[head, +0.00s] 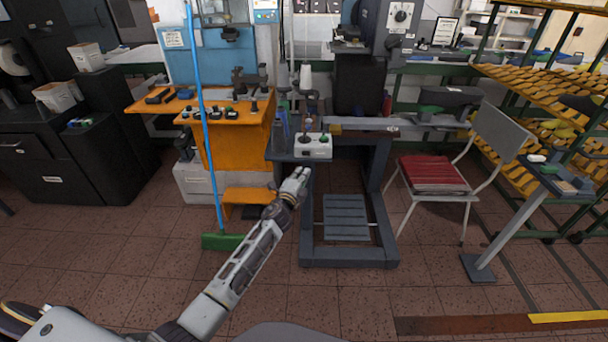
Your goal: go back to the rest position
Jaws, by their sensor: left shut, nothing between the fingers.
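My left gripper (296,180) shows near the middle of the head view, at the end of my left arm, which reaches up from the lower left. It is shut, with nothing seen between its fingers. It appears in front of the left edge of the dark machine stand, just below the white control box (313,146). Whether it touches the stand cannot be told. My right gripper is not in view.
A blue-handled broom with a green head (222,241) stands left of my arm, by the orange machine (232,150). A chair with a red seat (432,174) and a small grey table (555,180) stand at right. Tiled floor (130,250) is open at lower left.

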